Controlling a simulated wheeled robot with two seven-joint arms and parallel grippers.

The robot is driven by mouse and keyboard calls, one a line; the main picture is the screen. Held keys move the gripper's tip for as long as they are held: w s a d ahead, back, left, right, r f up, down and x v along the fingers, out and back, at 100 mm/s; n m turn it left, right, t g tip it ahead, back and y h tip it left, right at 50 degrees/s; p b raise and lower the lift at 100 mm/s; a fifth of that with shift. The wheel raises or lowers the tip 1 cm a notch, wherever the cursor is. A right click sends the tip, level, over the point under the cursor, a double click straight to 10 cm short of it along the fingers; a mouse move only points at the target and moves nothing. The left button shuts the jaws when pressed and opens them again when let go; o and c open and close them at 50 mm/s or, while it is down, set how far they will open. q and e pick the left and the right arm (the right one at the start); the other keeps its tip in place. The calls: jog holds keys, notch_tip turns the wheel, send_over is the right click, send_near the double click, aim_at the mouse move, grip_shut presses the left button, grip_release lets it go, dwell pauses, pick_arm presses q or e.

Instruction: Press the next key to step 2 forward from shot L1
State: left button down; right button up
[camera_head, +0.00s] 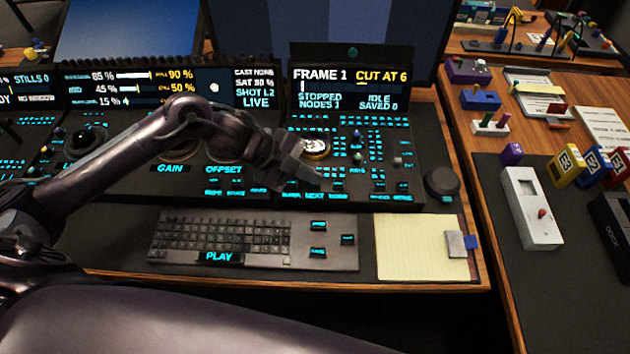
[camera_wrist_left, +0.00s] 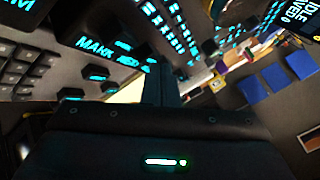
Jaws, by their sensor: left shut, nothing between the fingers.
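The panel's right section has a row of lit labels along its front edge, and the NEXT label (camera_head: 314,196) shows between two others. In the left wrist view MARK and the NEXT label (camera_wrist_left: 130,60) show beside the fingers. My left gripper (camera_head: 314,181) is shut and empty, with its tips pointing down right just behind the NEXT label. The fingers (camera_wrist_left: 162,85) cover part of the keys, and I cannot tell whether they touch one. The left display (camera_head: 255,88) reads SHOT L2, LIVE. The right display (camera_head: 352,90) reads FRAME 1, CUT AT 6, STOPPED, IDLE. My right gripper is not in view.
A trackball (camera_head: 313,147) sits behind my left gripper. A keyboard (camera_head: 220,237) with a PLAY label and a yellow notepad (camera_head: 420,247) lie in front of the panel. A dark round knob (camera_head: 441,183) stands at the right. Coloured blocks and devices fill the right-hand desk.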

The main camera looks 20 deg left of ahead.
pick_arm(q)
jog(key=shift+f, duration=0.4)
jog(key=shift+r, duration=0.1)
dwell(0.4)
jog(key=shift+r+p, duration=0.7)
jog(key=shift+r, duration=0.15)
notch_tip(320, 180, up, 5)
jog(key=p, duration=0.4)
jog(key=shift+r+p, duration=0.1)
jog(key=shift+p, duration=0.25)
jog(key=shift+s, duration=0.1)
dwell(0.3)
